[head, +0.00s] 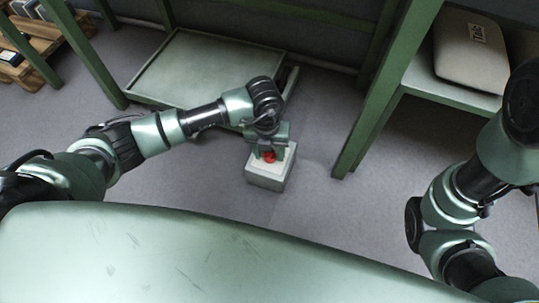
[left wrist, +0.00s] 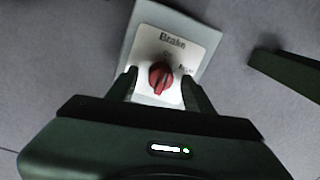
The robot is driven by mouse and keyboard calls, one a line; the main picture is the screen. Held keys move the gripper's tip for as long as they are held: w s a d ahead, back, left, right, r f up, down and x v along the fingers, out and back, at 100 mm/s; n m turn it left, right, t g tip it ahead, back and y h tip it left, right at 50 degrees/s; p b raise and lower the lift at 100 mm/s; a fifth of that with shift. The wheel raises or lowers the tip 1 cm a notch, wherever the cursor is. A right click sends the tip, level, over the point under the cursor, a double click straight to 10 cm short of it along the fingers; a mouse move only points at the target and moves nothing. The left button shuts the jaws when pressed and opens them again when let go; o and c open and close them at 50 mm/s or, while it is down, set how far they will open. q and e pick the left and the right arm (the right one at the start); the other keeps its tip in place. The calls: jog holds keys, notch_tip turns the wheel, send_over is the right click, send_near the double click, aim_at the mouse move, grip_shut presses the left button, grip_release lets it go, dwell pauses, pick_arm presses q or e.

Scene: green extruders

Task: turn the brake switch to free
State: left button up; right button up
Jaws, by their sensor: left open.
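The brake switch is a red knob (head: 269,157) on a pale box (head: 267,180) that stands low, near the middle of the head view. In the left wrist view the red knob (left wrist: 160,77) sits on a white plate (left wrist: 147,43) marked "Brake", with a partly blurred label above it and another at its upper right. The knob's ridge looks nearly vertical there. My left gripper (left wrist: 159,72) is open, with one finger on each side of the knob; contact cannot be told. In the head view the left gripper (head: 268,147) hides part of the knob and box top.
A green-framed shelf (head: 455,92) with a beige cushion-like item (head: 470,55) stands at right. A low green tray-like platform (head: 185,70) lies behind the box. Wooden pallets (head: 40,45) are at far left. Grey floor is free around the box.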

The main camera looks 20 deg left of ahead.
pick_arm(q)
grip_shut()
